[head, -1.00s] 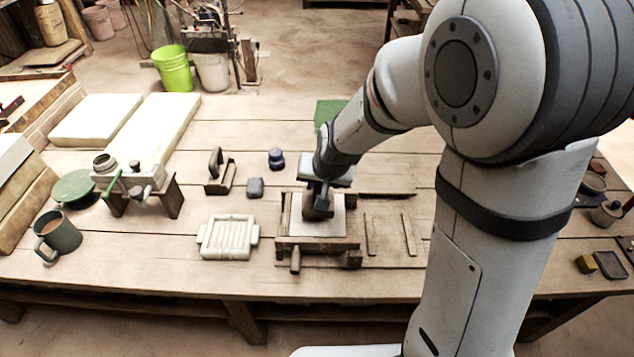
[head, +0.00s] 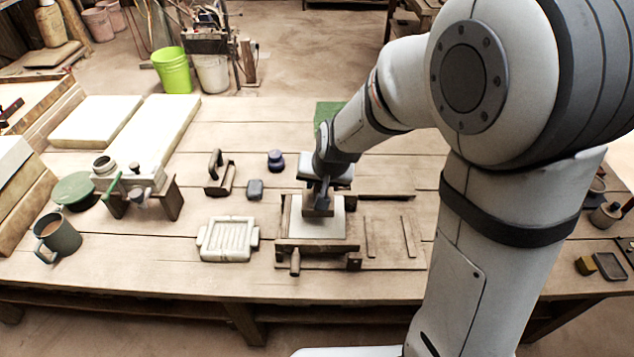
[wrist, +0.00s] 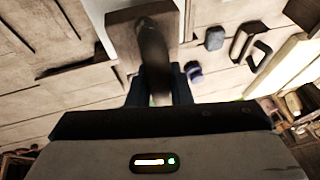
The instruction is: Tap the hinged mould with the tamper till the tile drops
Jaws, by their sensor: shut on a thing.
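The hinged mould is a dark wooden frame (head: 283,218) on the bench, with a pale square face (head: 312,231) inside it. A flat wooden part with slats (head: 406,235) lies to its right. My gripper (head: 322,188) is over the mould, shut on the tamper (head: 318,210), a small brown block. The block is at the pale face; I cannot tell whether they touch. In the wrist view the tamper's dark handle (wrist: 153,55) stands between my fingers. Whether the pale face is the tile itself is unclear.
A mug (head: 57,236) stands at far left. The front bench strip is clear.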

